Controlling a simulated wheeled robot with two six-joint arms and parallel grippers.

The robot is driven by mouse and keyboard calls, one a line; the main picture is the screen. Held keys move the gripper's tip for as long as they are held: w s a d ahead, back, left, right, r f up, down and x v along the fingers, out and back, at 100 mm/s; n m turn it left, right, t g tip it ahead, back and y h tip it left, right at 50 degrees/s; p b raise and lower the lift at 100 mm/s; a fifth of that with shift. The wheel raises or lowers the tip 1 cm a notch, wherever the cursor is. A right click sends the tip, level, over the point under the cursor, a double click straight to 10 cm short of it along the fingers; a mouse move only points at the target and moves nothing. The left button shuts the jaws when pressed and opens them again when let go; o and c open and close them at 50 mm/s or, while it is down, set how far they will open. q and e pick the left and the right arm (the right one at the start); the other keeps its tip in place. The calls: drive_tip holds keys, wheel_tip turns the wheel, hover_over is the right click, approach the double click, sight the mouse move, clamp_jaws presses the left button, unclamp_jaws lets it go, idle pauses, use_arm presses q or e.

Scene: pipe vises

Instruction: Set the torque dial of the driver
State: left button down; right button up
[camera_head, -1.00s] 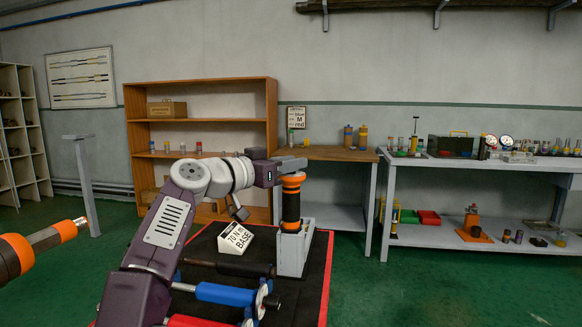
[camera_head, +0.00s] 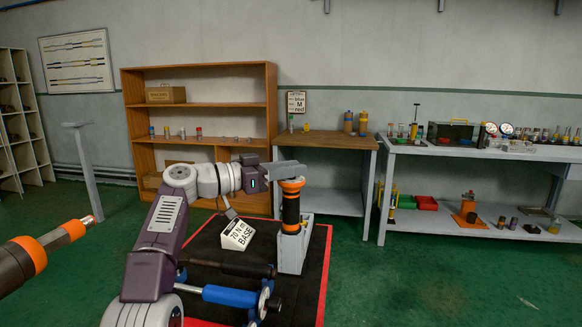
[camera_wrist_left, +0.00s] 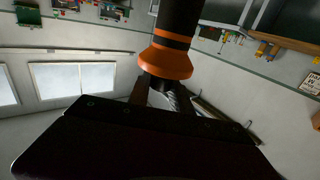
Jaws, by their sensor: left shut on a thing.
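The driver (camera_head: 291,208), a black cylinder with orange bands, stands upright at a light grey block-like stand (camera_head: 293,252) on the black mat. My left gripper (camera_head: 290,171) is at its top, shut on it from the left. In the left wrist view the driver's orange flared collar (camera_wrist_left: 166,62) and black body show just beyond the gripper (camera_wrist_left: 158,95). The finger contact is dark and partly hidden. A tilted white block reading "70 N m BASE" (camera_head: 238,235) sits left of the stand. No dial marks are readable. My right gripper is not seen.
A blue roller (camera_head: 230,296) lies before the stand. Behind are a wooden shelf (camera_head: 200,104), a side table (camera_head: 330,140) and a workbench (camera_head: 470,150). Green floor is clear at right.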

use_arm(q)
drive_tip(key=shift+f, duration=0.1)
drive_tip(key=c, duration=1.1)
unclamp_jaws()
drive_tip(key=shift+c, duration=0.2)
drive_tip(key=shift+s+a, duration=0.1)
drive_tip(key=shift+a, duration=0.15)
drive_tip(key=b+v, duration=0.3)
drive_tip(key=v, duration=0.5)
drive_tip(key=shift+s+a, duration=0.15)
drive_tip(key=shift+a, duration=0.1)
